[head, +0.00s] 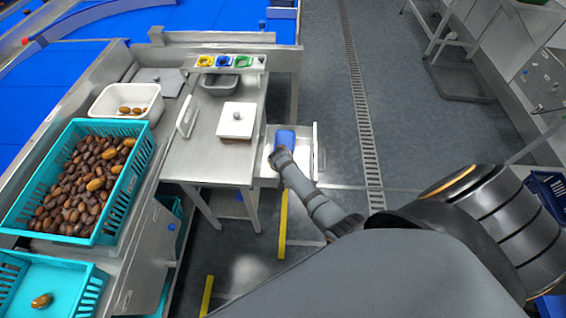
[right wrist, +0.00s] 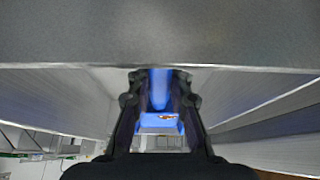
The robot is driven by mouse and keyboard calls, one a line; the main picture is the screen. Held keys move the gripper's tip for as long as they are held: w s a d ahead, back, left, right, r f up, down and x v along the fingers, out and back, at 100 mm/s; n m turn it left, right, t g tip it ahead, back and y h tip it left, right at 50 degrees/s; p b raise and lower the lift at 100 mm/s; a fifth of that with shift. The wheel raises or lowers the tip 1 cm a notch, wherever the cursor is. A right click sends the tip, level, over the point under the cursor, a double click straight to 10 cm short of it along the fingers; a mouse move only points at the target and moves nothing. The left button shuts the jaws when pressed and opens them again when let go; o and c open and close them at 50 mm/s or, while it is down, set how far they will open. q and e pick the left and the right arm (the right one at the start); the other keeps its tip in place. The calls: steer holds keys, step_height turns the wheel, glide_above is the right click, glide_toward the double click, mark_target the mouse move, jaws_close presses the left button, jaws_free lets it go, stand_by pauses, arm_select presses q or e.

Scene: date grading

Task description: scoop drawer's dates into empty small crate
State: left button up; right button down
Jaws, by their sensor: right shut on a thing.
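My right gripper (head: 279,157) is shut on a blue scoop (head: 285,138) inside the open drawer (head: 306,158) at the right side of the steel table. In the right wrist view, the scoop's handle (right wrist: 159,88) lies between the fingers. A small brown-orange patch, seemingly one or more dates (right wrist: 167,116), shows in the scoop's pan (right wrist: 158,125). The drawer's floor is mostly hidden by the scoop and my arm, and I make out no loose dates there. A teal crate (head: 75,272) at the lower left holds one visible date (head: 41,300). My left gripper is not in view.
A large teal crate (head: 143,160) full of dates and a white tub (head: 155,98) with a few dates stand on the left. A white lidded box (head: 237,120), a grey tray (head: 220,85) and coloured holders (head: 224,61) are on the steel table (head: 200,160).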

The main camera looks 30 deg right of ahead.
steer(key=shift+t, duration=0.4)
steer(key=shift+s+a+r+p, duration=0.1)
steer(key=shift+r+p, duration=0.85)
steer(key=shift+r, duration=0.2)
steer(key=shift+s+a+r+p, duration=0.1)
steer(key=shift+r+p, duration=0.8)
steer(key=shift+r, duration=0.25)
steer(key=shift+s+a+r+h+p, duration=0.2)
steer(key=shift+s+r+p, duration=0.15)
steer(key=shift+r+p, duration=0.3)
steer(key=shift+s+a+r+h+p, duration=0.2)
steer(key=shift+s+r+p, duration=0.1)
steer(key=shift+r+p, duration=0.35)
steer(key=shift+s+r+t, duration=0.1)
steer(key=shift+r+t, duration=0.2)
